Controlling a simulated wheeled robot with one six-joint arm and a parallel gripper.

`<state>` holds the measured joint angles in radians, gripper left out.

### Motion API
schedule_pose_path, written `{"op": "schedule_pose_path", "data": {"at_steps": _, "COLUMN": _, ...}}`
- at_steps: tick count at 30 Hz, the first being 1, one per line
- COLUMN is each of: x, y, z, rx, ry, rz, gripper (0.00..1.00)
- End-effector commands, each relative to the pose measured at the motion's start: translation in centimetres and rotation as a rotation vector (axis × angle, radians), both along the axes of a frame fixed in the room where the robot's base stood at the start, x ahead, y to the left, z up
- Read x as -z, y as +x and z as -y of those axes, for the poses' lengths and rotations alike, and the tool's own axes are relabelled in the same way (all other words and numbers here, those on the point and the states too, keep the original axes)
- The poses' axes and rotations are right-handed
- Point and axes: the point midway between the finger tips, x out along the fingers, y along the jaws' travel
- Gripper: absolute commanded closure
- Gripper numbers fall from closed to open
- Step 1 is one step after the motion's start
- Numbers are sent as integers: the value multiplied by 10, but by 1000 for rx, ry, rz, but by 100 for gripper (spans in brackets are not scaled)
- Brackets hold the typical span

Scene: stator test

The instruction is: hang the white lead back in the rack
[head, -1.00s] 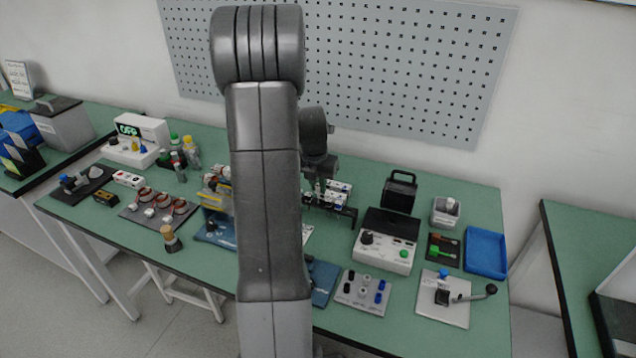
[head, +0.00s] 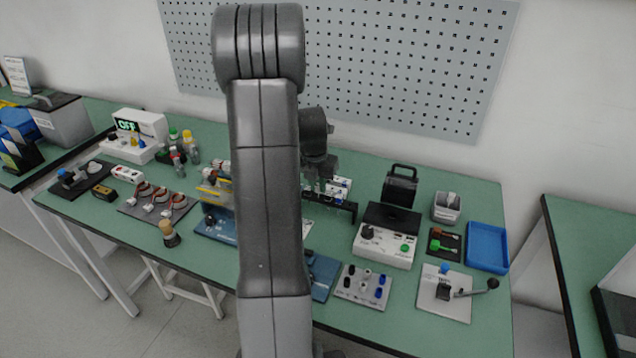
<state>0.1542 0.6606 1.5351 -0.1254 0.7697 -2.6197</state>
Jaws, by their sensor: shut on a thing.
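The rack (head: 347,207) is a dark bar near the back middle of the green bench. Several white and blue lead ends (head: 341,187) show at it, too small to tell apart. My gripper (head: 321,187) points down at the left part of the rack, partly behind my own arm. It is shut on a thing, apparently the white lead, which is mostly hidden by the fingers. I cannot tell whether the lead touches the rack.
Right of the rack stand a black case (head: 400,187) and a control box (head: 384,246). A terminal plate (head: 362,287) lies in front. A blue tray (head: 487,248) is at the far right. My arm hides the bench's middle. The perforated wall panel (head: 420,65) rises behind.

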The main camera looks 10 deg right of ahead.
Motion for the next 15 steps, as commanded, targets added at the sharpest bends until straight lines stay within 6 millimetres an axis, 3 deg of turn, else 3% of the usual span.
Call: {"op": "schedule_pose_path", "data": {"at_steps": 15, "x": 13, "y": 0, "z": 0, "rx": 0, "ry": 0, "rz": 0, "gripper": 100}}
